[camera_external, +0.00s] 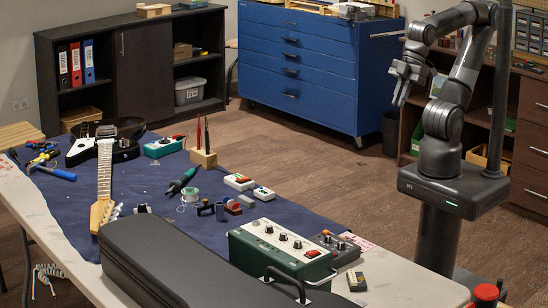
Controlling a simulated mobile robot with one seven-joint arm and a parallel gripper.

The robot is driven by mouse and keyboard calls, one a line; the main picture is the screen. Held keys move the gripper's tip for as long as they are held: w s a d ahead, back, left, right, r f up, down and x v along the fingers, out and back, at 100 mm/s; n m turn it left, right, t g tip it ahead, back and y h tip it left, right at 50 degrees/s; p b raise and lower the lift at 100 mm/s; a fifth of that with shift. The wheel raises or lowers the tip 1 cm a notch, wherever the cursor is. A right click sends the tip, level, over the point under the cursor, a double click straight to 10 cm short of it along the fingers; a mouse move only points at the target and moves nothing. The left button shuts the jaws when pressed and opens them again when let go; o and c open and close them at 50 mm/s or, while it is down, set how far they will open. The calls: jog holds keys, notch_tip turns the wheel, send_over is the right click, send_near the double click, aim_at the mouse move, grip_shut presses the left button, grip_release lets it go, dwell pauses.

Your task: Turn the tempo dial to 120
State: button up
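No dial with a readable tempo scale or a "120" mark shows at this size. A green box (282,255) with several knobs on its top stands at the near end of the table. A dark grey box (336,247) with small knobs stands against its right side. A smaller teal box (163,147) sits farther back on the blue cloth. I cannot tell which of these carries the tempo dial. My gripper (399,92) hangs in the air to the right of the table, well apart from all of them. Its finger gap is too small to make out.
A black case (185,262) lies along the table's near edge beside the green box. A guitar (106,160), tools and small pedals (239,182) lie on the blue cloth (75,210). A blue drawer cabinet (315,65) stands behind. Open floor (340,185) separates table and cabinet.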

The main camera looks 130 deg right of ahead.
jog(key=o, duration=0.6)
jog(key=w, duration=0.3)
jog(key=w+a+n+g, duration=0.1)
jog(key=w, duration=0.2)
jog(key=w+n, duration=0.1)
jog(key=w, duration=0.2)
jog(key=shift+a+g, duration=0.2)
jog(key=shift+g, duration=0.1)
jog(key=shift+o, duration=0.2)
jog(key=n+g, duration=0.4)
jog(key=n, duration=0.3)
send_over(341, 243)
notch_tip(341, 243, down, 20)
notch_tip(341, 243, down, 10)
jog(key=shift+f, duration=0.25)
grip_shut()
